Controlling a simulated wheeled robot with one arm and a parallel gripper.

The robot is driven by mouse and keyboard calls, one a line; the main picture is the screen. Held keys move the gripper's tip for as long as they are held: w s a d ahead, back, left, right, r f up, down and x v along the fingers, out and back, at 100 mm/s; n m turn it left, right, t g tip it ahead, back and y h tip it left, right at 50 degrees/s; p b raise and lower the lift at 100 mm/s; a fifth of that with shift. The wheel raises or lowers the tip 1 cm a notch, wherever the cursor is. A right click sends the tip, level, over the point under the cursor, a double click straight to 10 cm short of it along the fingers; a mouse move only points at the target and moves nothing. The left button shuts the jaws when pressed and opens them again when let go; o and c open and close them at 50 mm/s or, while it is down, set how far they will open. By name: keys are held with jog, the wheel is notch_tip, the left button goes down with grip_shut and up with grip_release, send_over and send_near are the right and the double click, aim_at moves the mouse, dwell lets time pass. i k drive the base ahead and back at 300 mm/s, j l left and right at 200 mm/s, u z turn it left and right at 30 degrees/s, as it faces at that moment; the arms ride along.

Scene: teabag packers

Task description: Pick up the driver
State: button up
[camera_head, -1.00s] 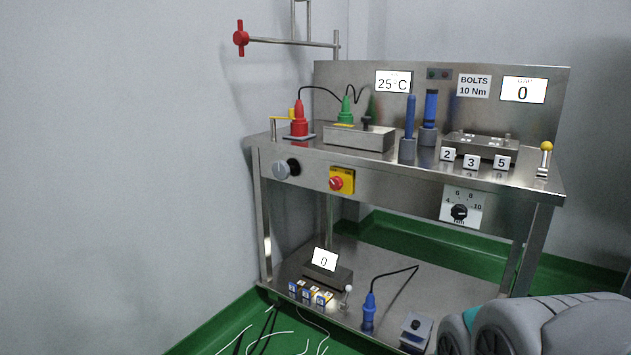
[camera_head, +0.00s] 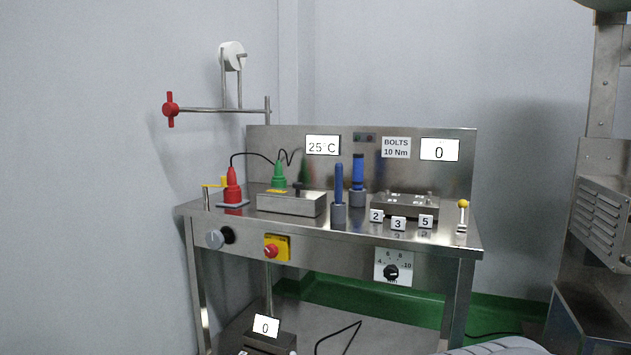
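Two blue upright tools stand in grey cylindrical holders on the steel bench top (camera_head: 300,222). The front one is a slim blue tool (camera_head: 339,182) in its grey holder (camera_head: 339,216). The one behind it to the right is a thicker blue tool (camera_head: 357,172) with a dark band, in another grey holder (camera_head: 357,197). I cannot tell for certain which of them is the driver. My gripper is not in view; only a grey rounded part of my arm shows at the bottom edge, right of centre.
Left on the bench are a red cone-shaped device (camera_head: 232,186), a green one (camera_head: 279,176) and a steel box (camera_head: 290,205). Numbered blocks (camera_head: 398,223) and a plate with bolts (camera_head: 404,203) sit right. A yellow-knobbed lever (camera_head: 462,214) stands at the right end. A steel machine (camera_head: 600,215) stands far right.

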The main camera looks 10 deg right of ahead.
aim_at(358, 172)
jog(key=i+j+z, duration=0.1)
jog(key=i+j, duration=0.55)
jog(key=j, duration=0.2)
jog(key=i+j+z, duration=0.15)
jog(key=i+j, duration=0.15)
jog(key=j, duration=0.1)
